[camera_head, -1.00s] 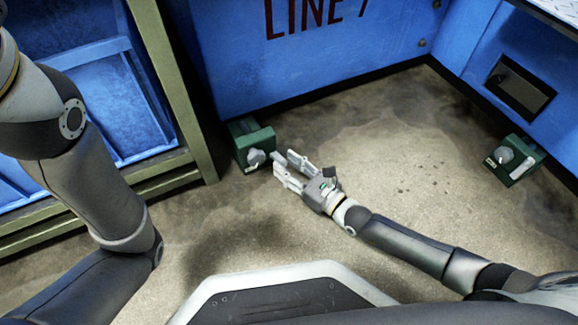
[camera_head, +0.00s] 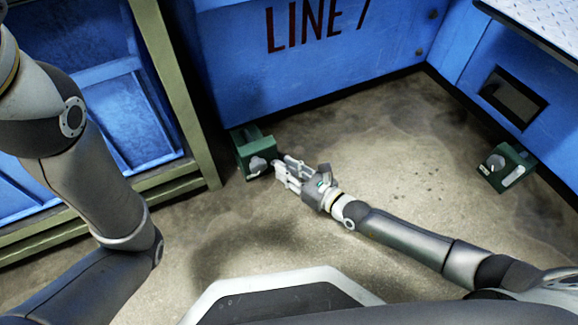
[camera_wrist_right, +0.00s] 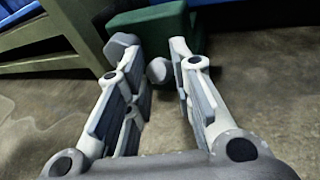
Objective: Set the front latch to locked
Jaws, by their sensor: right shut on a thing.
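A green latch box (camera_head: 243,142) with a grey knob (camera_head: 259,166) on its front stands on the floor beside the olive frame post. My right gripper (camera_head: 281,168) is at this knob, low over the floor, with its fingers shut on it. In the right wrist view the fingers (camera_wrist_right: 150,55) reach toward the green box (camera_wrist_right: 157,22), and a grey rounded knob part (camera_wrist_right: 158,70) shows between them. The fingers partly hide the knob, so its exact setting cannot be read. A second green box (camera_head: 507,167) with a grey knob stands at the right. My left gripper is out of view.
A blue panel marked LINE 7 (camera_head: 320,75) rises behind the boxes. An olive frame (camera_head: 172,90) with a blue bin stands at the left. A blue cabinet with a dark recess (camera_head: 513,98) is at the right. The floor (camera_head: 390,150) between the boxes is clear.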

